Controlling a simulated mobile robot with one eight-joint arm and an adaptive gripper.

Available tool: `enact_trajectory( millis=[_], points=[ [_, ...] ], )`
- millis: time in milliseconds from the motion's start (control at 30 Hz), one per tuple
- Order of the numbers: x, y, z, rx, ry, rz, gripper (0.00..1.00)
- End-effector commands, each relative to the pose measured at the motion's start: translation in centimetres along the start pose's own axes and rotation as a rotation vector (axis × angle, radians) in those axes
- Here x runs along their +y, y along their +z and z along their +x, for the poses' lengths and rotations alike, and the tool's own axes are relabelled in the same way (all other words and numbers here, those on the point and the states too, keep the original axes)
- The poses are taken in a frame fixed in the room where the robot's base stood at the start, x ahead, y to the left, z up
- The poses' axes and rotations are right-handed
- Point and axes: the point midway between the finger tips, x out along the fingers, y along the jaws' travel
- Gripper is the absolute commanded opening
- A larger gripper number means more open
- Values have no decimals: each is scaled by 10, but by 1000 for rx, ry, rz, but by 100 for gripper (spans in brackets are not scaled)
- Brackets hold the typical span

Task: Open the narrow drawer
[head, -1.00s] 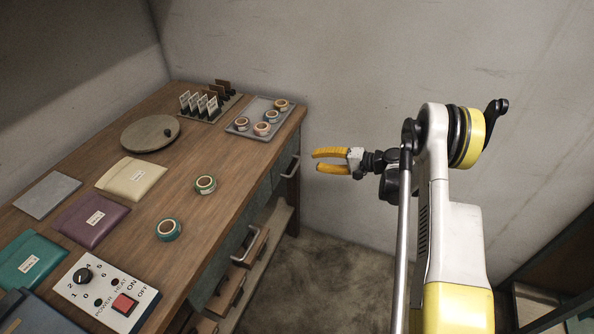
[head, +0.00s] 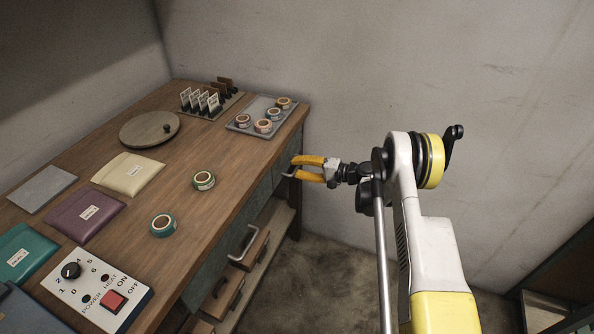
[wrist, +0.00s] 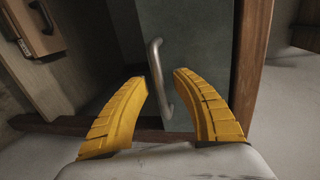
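A narrow grey-green drawer front (head: 265,190) is at the far right end of the bench; it looks closed. It fills the middle of the wrist view (wrist: 205,35). Its metal bar handle (wrist: 156,65) stands out from the front. My gripper (head: 296,167) is at this handle with its yellow fingers open. In the wrist view the fingertips (wrist: 158,76) lie on either side of the bar, with a gap visible; I cannot tell whether either finger touches it. In the head view the fingers partly hide the handle.
The wooden bench top (head: 215,225) holds tape rolls, a grey tray (head: 240,126), pouches and a control box (head: 98,290). Lower wooden drawers with handles (head: 242,243) stand to the near left of my gripper. A wall is behind. Open floor (head: 320,270) lies right of the bench.

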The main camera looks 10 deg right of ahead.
Motion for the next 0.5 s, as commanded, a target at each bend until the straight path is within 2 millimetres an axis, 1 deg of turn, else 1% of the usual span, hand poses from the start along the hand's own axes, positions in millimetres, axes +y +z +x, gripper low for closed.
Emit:
enact_trajectory(
  millis=[267, 300, 367, 400, 500],
  points=[
    [-1, 0, 2, 0, 0, 0, 32],
    [-1, 0, 2, 0, 0, 0, 25],
    [-1, 0, 2, 0, 0, 0, 7],
    [-1, 0, 2, 0, 0, 0, 0],
    [-1, 0, 2, 0, 0, 0, 0]
  ],
)
